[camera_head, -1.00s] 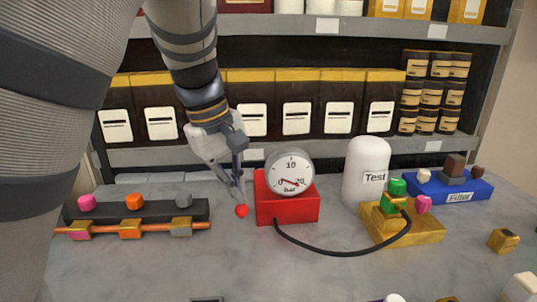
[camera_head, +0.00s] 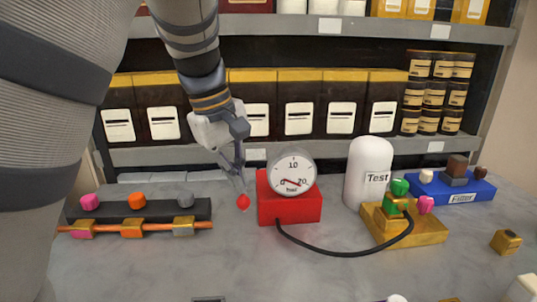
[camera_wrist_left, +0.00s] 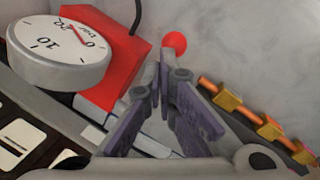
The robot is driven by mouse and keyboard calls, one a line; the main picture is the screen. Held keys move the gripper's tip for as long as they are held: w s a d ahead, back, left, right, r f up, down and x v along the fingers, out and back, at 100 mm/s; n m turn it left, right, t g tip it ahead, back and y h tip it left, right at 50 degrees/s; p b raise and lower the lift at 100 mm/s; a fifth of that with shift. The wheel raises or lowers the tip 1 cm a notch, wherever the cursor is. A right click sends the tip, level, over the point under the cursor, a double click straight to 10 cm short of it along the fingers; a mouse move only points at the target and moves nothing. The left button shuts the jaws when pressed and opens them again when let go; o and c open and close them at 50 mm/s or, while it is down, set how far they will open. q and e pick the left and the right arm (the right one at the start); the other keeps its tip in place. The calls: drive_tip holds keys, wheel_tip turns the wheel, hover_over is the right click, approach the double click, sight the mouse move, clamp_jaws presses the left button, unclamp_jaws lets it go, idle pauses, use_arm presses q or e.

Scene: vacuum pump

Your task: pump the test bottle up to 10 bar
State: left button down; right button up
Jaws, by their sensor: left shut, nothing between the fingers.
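A red ball (camera_head: 243,202) is just left of the box. My left gripper (camera_head: 243,189) is shut and empty, pointing down with its tips right at the ball; I cannot tell whether they touch. In the left wrist view the ball (camera_wrist_left: 174,42) is just beyond the fingertips. The white test bottle (camera_head: 367,175) stands behind a gold block (camera_head: 410,233) bearing a green knob (camera_head: 399,187) and a pink knob (camera_head: 426,204).
A black hose (camera_head: 335,254) runs from the pump box to the gold block. A dark rack (camera_head: 160,212) with coloured knobs and an orange rod is at left. A blue filter tray (camera_head: 463,192) is at right. Shelves close off the back; the front counter is mostly clear.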

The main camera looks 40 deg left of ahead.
use_arm(q)
drive_tip(key=w+a+r, duration=0.3)
drive_tip(key=w+r, duration=0.1)
drive_tip(key=r, duration=0.2)
drive_tip(key=shift+a+r, duration=0.25)
idle(0.7)
drive_tip(key=shift+w+a+r+b, duration=0.1)
drive_tip(key=shift+w+a+r, duration=0.3)
drive_tip(key=shift+r, duration=0.25)
drive_tip(key=shift+w+a+r+b, duration=0.1)
drive_tip(key=shift+w+a+r, duration=0.2)
drive_tip(key=shift+w+r, duration=0.25)
drive_tip(key=shift+w+a+r+b, duration=0.1)
drive_tip(key=shift+w+a+r, duration=0.25)
drive_tip(key=shift+r, duration=0.35)
